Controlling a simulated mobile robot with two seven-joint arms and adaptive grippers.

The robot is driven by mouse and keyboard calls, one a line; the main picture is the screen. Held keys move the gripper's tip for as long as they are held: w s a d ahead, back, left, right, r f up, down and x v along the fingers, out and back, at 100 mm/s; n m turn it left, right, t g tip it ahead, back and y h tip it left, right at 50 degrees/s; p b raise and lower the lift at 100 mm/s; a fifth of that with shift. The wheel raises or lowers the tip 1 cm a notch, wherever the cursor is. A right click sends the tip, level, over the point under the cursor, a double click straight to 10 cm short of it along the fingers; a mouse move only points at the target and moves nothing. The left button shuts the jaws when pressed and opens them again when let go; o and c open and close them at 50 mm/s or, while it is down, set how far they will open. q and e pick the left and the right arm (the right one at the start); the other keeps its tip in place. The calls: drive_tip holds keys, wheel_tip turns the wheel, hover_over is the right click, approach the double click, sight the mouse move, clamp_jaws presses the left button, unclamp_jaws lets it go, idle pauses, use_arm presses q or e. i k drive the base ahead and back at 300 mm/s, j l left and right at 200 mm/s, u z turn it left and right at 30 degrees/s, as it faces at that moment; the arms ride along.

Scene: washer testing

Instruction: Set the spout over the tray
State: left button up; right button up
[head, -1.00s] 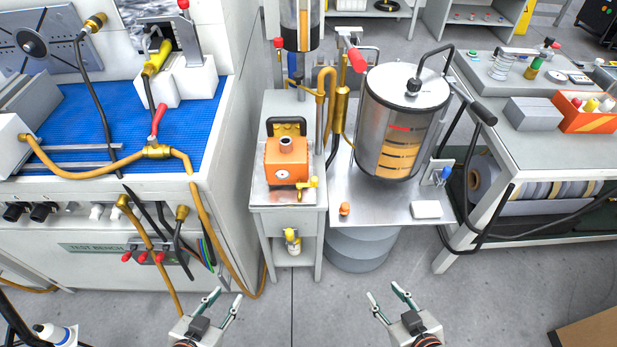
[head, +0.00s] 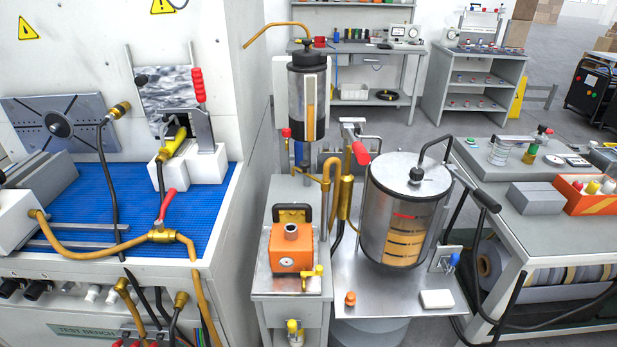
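A thin brass spout (head: 277,26) comes off the top of the tall clear cylinder (head: 307,100) in the head view. It reaches left, bends down, and its tip is near the white test bench's upper right side. I cannot tell how far in front of or behind that wall the tip is. The blue ribbed surface (head: 85,205) of the test bench lies to the left and lower; it looks like a shallow tray, but I cannot tell if it is the one named. Neither of my grippers is in view.
An orange box (head: 291,249) sits on a small grey stand below the cylinder. A steel drum (head: 388,235) with a black handle stands to its right. A red-handled clamp (head: 188,115) rises from the bench. Shelves (head: 475,75) stand at the back; grey floor lies between.

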sight(303, 165)
drive_tip(key=i+l+z, duration=0.15)
drive_tip(key=l, duration=0.3)
drive_tip(key=l+z, duration=0.15)
drive_tip(key=l, duration=0.3)
drive_tip(key=i+l+z, duration=0.15)
drive_tip(key=l, duration=0.25)
drive_tip(key=i, duration=0.05)
